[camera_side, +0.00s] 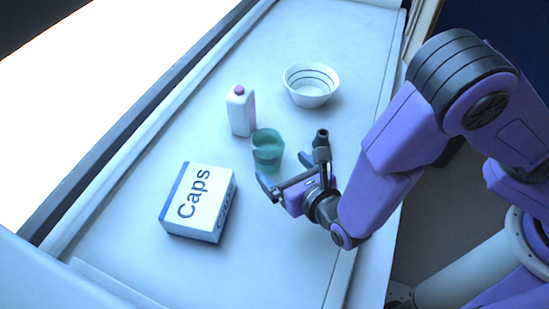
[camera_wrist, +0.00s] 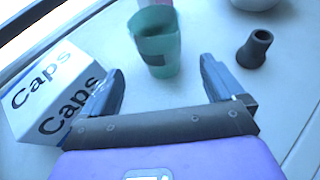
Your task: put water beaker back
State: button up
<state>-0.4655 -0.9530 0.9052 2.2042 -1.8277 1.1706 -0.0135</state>
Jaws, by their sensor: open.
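The water beaker is a green, see-through cup (camera_side: 267,152) standing upright on the white surface near the middle of the side view. In the wrist view the beaker (camera_wrist: 156,45) stands ahead of the fingers, a little left of the middle of the gap. My gripper (camera_side: 283,173) is open and empty, with its fingers spread on the near side of the beaker. The wrist view also shows my gripper (camera_wrist: 160,80) apart from the beaker. Whether the beaker holds water I cannot tell.
A white box marked Caps (camera_side: 200,200) lies left of my gripper. A white bottle with a pink cap (camera_side: 240,110) stands just behind the beaker. A white bowl (camera_side: 311,85) stands at the back. A small dark, flared object (camera_wrist: 255,48) stands right of my fingers. The front surface is clear.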

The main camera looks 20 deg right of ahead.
jog(key=shift+v, duration=1.65)
jog(key=d+r+m+g+h, duration=0.35)
jog(key=d+m, duration=0.35)
jog(key=d, duration=0.4)
jog(key=d+r+m+g+h, duration=0.2)
jog(key=d+r+m+h, duration=0.2)
jog(key=d+m, duration=0.45)
jog(key=s+d+r+m+g+y, duration=0.2)
jog(key=s+d+m+g+y, duration=0.1)
jog(key=s, duration=0.4)
jog(key=s+d+r+m+g+y, duration=0.2)
jog(key=s+d+m+g+y, duration=0.1)
jog(key=s+d+m, duration=0.3)
jog(key=shift+s+d+r+g, duration=0.4)
jog(key=shift+s+d+g, duration=0.45)
jog(key=shift+s, duration=0.2)
